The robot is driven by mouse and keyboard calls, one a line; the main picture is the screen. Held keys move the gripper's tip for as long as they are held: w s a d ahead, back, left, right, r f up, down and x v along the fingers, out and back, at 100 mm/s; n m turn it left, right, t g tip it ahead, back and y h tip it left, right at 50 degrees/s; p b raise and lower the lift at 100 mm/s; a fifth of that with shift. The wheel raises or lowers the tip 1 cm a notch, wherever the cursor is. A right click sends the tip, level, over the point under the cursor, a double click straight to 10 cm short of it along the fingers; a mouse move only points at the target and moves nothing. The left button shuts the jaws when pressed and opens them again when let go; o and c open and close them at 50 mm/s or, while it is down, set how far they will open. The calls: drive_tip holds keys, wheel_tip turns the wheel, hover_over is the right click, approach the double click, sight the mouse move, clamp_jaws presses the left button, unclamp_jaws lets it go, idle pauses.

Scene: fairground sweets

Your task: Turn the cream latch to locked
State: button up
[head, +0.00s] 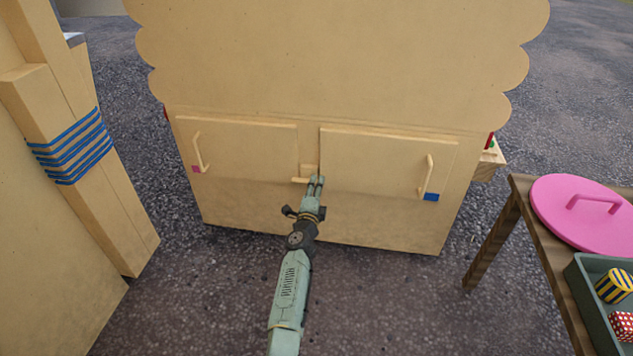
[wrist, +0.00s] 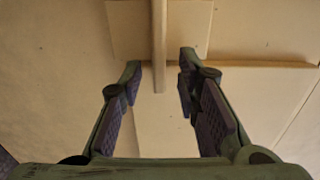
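The cream latch (head: 300,180) is on the front of the cream stall, between two cupboard doors. Its bar lies roughly level and points left in the head view. In the wrist view the latch bar (wrist: 159,45) comes down from the top edge, and its free end shows between my two fingers with a gap on each side. My gripper (head: 317,180) is at the latch, its fingertips close to the stall front. In the wrist view my gripper (wrist: 160,70) is open, and neither finger visibly touches the bar. Part of the latch mount is hidden by the fingers in the head view.
The left door (head: 240,145) and right door (head: 380,160) look closed, each with an upright handle. A wooden table (head: 515,205) at right holds a pink lid (head: 565,225) and a green tray (head: 580,290) of sweets.

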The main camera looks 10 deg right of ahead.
drive_tip(key=shift+w+r, duration=0.1)
drive_tip(key=shift+r, duration=4.8)
